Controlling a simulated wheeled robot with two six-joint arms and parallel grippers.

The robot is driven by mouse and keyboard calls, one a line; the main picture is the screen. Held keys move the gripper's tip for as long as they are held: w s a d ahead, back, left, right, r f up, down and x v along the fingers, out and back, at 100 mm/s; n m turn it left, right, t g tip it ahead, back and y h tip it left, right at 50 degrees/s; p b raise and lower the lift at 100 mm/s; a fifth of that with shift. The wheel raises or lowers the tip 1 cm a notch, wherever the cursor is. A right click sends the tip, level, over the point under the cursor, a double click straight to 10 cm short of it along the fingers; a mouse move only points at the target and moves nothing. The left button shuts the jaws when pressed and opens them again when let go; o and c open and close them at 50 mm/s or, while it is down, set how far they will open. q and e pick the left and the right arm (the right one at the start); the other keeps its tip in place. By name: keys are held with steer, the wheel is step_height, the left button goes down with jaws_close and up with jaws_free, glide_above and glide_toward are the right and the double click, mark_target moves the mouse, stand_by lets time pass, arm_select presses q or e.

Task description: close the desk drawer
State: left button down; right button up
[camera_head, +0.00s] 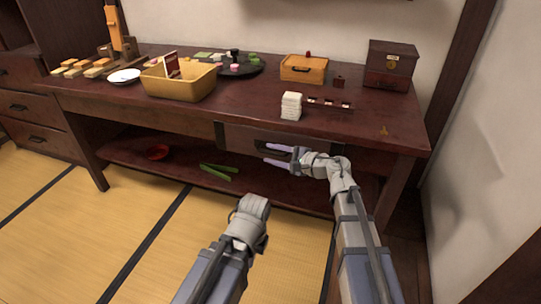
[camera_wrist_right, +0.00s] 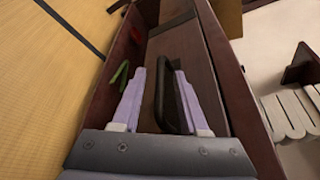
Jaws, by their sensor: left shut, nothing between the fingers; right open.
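The dark wooden desk (camera_head: 350,118) has a drawer (camera_head: 235,137) in its front, right of the middle. The drawer front appears to stand a little out from the desk; how far I cannot tell. My right gripper (camera_head: 267,154) is open in front of the drawer, with pale purple fingers. In the right wrist view, its fingers (camera_wrist_right: 161,72) lie on either side of the black drawer handle (camera_wrist_right: 168,98); contact is unclear. My left gripper (camera_head: 254,205) is shut and empty, low in front of the desk, apart from the drawer. Its fingertips are hidden.
On the desktop are a yellow bin (camera_head: 180,88), a stack of white blocks (camera_head: 291,106), an orange box (camera_head: 303,69) and a dark box (camera_head: 391,66). Green sticks (camera_head: 218,171) and a red dish (camera_head: 158,152) lie on the lower shelf. Tatami floor (camera_head: 100,225) is clear at left.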

steer(key=shift+w+a+f, duration=0.15)
steer(key=shift+w+a, duration=0.2)
steer(key=shift+a, duration=0.15)
jaws_close()
stand_by(1.2)
